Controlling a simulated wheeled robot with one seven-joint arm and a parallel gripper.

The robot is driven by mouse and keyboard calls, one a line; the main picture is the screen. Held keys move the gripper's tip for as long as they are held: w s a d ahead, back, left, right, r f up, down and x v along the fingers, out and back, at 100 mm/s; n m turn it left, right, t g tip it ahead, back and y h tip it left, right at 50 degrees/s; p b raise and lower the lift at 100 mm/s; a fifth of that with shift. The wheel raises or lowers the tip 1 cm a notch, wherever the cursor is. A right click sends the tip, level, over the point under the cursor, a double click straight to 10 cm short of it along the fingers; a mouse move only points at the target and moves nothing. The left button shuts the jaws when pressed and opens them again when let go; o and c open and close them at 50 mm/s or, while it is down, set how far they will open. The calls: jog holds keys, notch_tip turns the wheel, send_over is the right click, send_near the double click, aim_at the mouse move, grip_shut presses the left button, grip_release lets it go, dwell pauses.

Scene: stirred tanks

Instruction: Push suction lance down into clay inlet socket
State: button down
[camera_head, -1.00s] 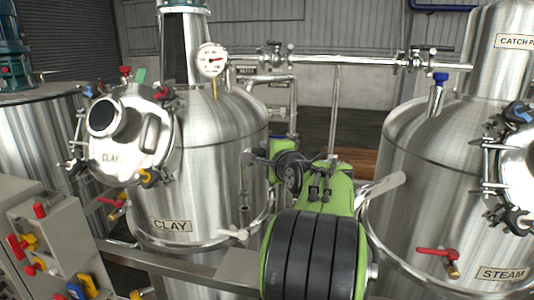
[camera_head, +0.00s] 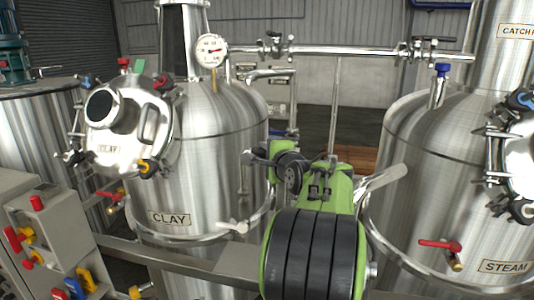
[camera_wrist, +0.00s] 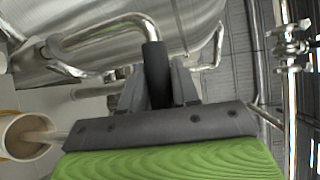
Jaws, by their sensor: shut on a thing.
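My gripper (camera_wrist: 158,92) is shut on the black grip of the suction lance (camera_wrist: 105,30), seen in the wrist view. The lance's bare metal pipe rises out of the grip and bends over to the left beside a shiny tank. In the head view my gripper (camera_head: 256,157) is beside the right side of the tank labelled CLAY (camera_head: 205,165). A thin upright pipe shows just left of it; I cannot tell whether it is the lance. I cannot make out the clay inlet socket or the lance's end clearly.
A bucket (camera_wrist: 8,128) with brown contents and a pale tube in it shows at the wrist view's left. The STEAM tank (camera_head: 425,180) stands right. A pressure gauge (camera_head: 211,50) and a horizontal pipe (camera_head: 350,50) are behind. A control box (camera_head: 40,235) is at front left.

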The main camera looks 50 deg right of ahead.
jog(key=shift+f+b, duration=1.05)
jog(key=shift+f, duration=0.25)
jog(key=c, duration=0.8)
grip_release()
jog(key=shift+o, duration=0.2)
jog(key=b+v, duration=0.1)
jog(key=v, duration=1.5)
jog(key=shift+w+d, duration=0.1)
jog(key=w+a+f+n+g+y, duration=0.1)
jog(key=w+a+f+n+y, duration=0.15)
jog(key=a+f+n, duration=0.4)
jog(key=w+a+f+n+g+y, duration=0.1)
jog(key=w+a+n+y, duration=0.15)
jog(key=a, duration=0.65)
jog(key=w+a+f+n+g+y, duration=0.1)
jog(key=w+a+f+n+y, duration=0.15)
jog(key=a+n, duration=0.35)
jog(key=s+a+f+n+g+y, duration=0.1)
jog(key=s+a+f+n+g, duration=0.4)
jog(key=s+a+f+n, duration=0.4)
jog(key=shift+s+a+f+n, duration=0.4)
jog(key=shift+s+a+n, duration=0.4)
jog(key=shift+s, duration=0.45)
